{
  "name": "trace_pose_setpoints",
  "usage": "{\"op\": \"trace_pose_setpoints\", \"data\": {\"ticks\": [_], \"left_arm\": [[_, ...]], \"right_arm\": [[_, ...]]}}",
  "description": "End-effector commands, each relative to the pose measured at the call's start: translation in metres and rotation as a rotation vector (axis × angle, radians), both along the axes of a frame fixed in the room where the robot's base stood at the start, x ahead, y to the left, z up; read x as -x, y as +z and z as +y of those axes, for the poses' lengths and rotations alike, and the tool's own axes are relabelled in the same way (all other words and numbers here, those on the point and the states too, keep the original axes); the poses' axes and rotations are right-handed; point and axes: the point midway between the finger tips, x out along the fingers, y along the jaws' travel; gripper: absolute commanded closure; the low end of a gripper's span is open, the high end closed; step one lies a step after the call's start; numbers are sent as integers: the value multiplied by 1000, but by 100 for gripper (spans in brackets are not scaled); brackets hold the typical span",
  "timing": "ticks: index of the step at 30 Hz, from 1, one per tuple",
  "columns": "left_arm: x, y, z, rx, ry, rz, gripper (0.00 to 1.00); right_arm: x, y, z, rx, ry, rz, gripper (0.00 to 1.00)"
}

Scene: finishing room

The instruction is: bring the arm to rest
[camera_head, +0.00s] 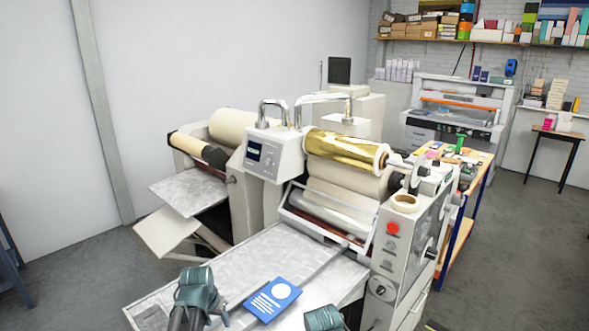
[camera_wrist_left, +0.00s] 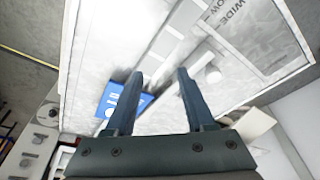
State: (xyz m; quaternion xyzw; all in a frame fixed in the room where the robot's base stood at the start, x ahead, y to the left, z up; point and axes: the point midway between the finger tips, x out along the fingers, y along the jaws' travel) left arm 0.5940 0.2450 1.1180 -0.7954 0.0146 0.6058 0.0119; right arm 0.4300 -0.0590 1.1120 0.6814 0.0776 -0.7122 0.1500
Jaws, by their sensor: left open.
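My left gripper (camera_head: 200,292) is at the bottom of the head view, over the front feed table (camera_head: 225,265) of the laminating machine. In the left wrist view its two fingers (camera_wrist_left: 159,75) stand apart with nothing between them. A blue card (camera_head: 271,299) with a white circle and white lines lies on the table, to the right of the left gripper. The card also shows in the left wrist view (camera_wrist_left: 114,97), partly behind a finger. My right gripper (camera_head: 325,319) is cut off by the bottom edge, so its fingers are hidden.
The laminating machine (camera_head: 325,215) carries a gold foil roll (camera_head: 345,149), a tape roll (camera_head: 405,202) and a red button (camera_head: 392,228). A wooden-topped cart (camera_head: 475,165) stands behind at right. Open floor (camera_head: 530,260) lies to the right.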

Motion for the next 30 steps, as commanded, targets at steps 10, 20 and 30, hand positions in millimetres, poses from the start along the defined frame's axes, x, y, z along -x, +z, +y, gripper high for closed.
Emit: {"op": "trace_pose_setpoints", "data": {"ticks": [10,20,30], "left_arm": [[120,-100,-154,-93,-221,235,46],[164,-118,-185,-153,-279,306,46],[164,-117,-185,-153,-278,306,46]], "right_arm": [[0,-93,0,1,6,-1,50],[0,-112,0,1,8,-2,50],[0,-111,0,1,8,-1,50]]}}
